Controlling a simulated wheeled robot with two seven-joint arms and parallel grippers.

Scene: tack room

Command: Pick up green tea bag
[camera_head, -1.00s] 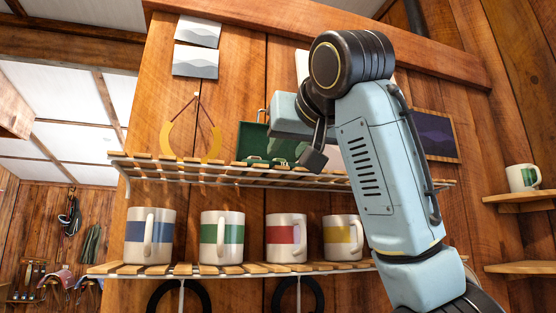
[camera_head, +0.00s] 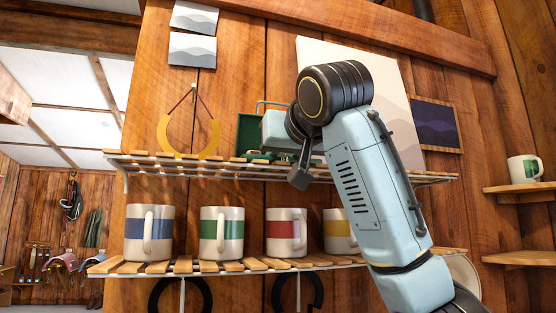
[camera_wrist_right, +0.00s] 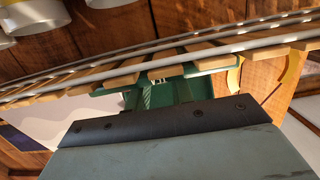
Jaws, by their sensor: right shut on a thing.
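An open green box (camera_head: 250,128) with a handle stands on the upper slatted shelf, partly covered by my right arm. Small green pieces show low at its front. My right gripper (camera_head: 262,151) reaches in front of the box, and its fingertips are mostly hidden by its own hand. In the right wrist view the dark edge of the hand crosses the picture, and a green piece (camera_wrist_right: 149,97), which looks like the green tea bag, sits at the jaws just beyond it. The gripper is shut on it, close to the shelf slats. My left gripper is not in view.
The upper shelf (camera_head: 190,168) is close around the hand. Mugs with blue (camera_head: 148,232), green (camera_head: 221,235), red (camera_head: 286,232) and yellow (camera_head: 338,230) bands stand on the lower shelf. A yellow horseshoe (camera_head: 207,140) hangs left of the box.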

